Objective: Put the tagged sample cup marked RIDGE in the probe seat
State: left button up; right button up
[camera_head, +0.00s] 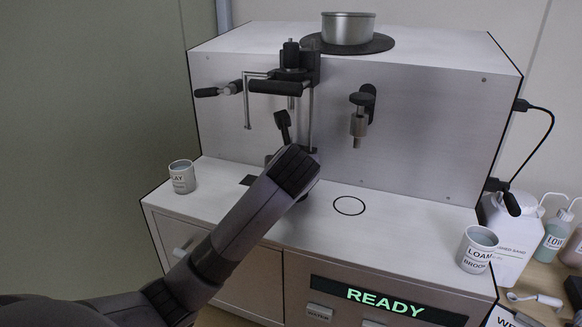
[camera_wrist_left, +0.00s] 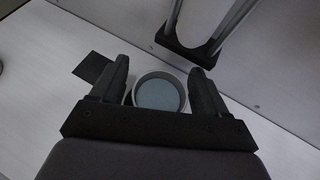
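My left gripper (camera_wrist_left: 159,80) has its two fingers on either side of a round cup (camera_wrist_left: 160,93) with grey-blue contents. The fingers sit very close to its wall; I cannot tell whether they press on it. No label shows on this cup, and my left arm hides it in the head view. A cup reading "LOAM" with a "BROOK" tag (camera_head: 477,250) stands at the counter's right end. A cup with a partly visible "AY" label (camera_head: 182,177) stands at the left end. A black ring (camera_head: 349,205) marks the counter below a metal probe (camera_head: 358,125). My right gripper is out of view.
The analyser's front carries a lever (camera_head: 220,90) and a frame with a black bar (camera_head: 275,87) close to my left gripper. A dark square (camera_wrist_left: 92,67) lies on the counter beside the gripper. The display (camera_head: 385,300) reads READY. Bottles (camera_head: 553,235) stand right.

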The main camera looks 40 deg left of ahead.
pick_arm(q)
jog(key=shift+r, duration=0.2)
jog(key=v, duration=1.2)
jog(key=shift+f, duration=0.15)
jog(key=shift+s, duration=0.1)
